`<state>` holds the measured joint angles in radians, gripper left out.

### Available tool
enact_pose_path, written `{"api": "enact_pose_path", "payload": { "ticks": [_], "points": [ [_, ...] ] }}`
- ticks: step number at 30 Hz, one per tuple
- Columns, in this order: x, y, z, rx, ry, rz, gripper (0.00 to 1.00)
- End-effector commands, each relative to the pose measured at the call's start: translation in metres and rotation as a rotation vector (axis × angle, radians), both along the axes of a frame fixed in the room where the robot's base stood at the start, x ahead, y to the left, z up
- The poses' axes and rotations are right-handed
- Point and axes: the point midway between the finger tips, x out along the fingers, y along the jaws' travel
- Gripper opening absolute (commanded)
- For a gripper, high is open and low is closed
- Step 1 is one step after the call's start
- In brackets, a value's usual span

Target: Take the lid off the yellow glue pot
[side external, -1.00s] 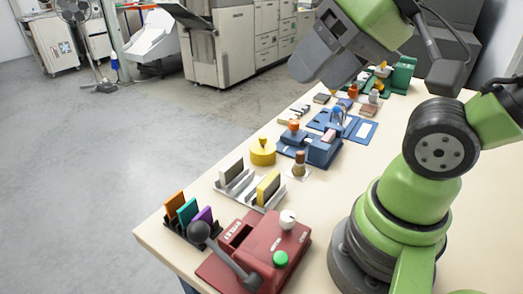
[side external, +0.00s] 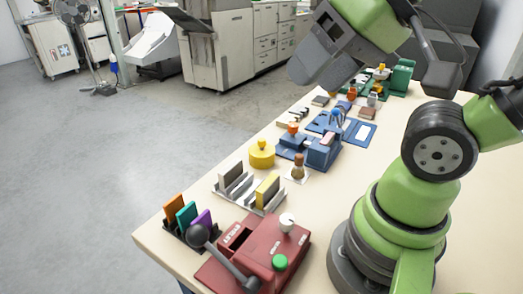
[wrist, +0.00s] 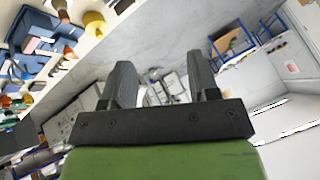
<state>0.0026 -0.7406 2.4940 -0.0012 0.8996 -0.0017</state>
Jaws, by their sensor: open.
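Near the pot are a blue device (side external: 322,151), a wooden-handled stamp (side external: 298,168) and a grey rack (side external: 240,192) with upright blocks. A red machine (side external: 262,256) with a lever is at the front. Bare tabletop lies between these and my base.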

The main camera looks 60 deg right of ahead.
Motion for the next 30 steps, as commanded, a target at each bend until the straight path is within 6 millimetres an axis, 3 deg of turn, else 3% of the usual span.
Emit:
{"api": "enact_pose_path", "payload": {
  "ticks": [5,13,17,21,27,30],
  "points": [
    [0.028,-0.012,0.003,-0.038,0.059,-0.023,0.55],
    [0.111,-0.061,-0.020,-0.133,0.223,-0.061,0.55],
    [0.146,-0.093,-0.050,-0.166,0.307,-0.070,0.55],
    [0.174,-0.129,-0.093,-0.187,0.397,-0.074,0.55],
    [0.190,-0.167,-0.149,-0.201,0.487,-0.065,0.55],
    [0.192,-0.176,-0.164,-0.202,0.507,-0.063,0.55]
  ]
}}
